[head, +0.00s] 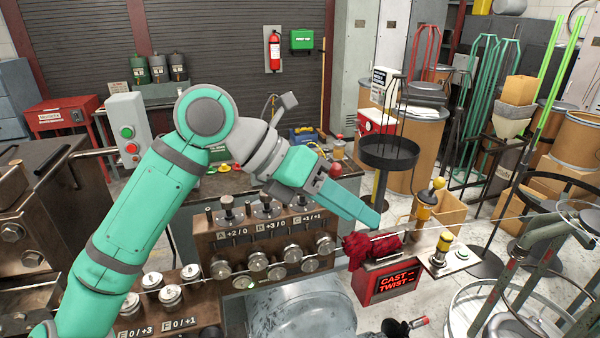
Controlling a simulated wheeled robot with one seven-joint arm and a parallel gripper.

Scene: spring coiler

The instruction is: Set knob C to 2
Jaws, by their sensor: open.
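Knob C (294,208) is the rightmost of three small upright knobs on top of the brown metal block (208,246). My gripper (368,211) is open and empty. Its teal fingers point down and right, with their tips to the right of knob C and apart from it. The near finger hides most of the other.
Several round metal rollers (290,254) line the block's front. Knobs E and F (172,295) sit lower left. A red cloth (372,245) lies on a red CAST TWIST sign box (388,284) at right. A black round tray (388,154) stands behind my fingers.

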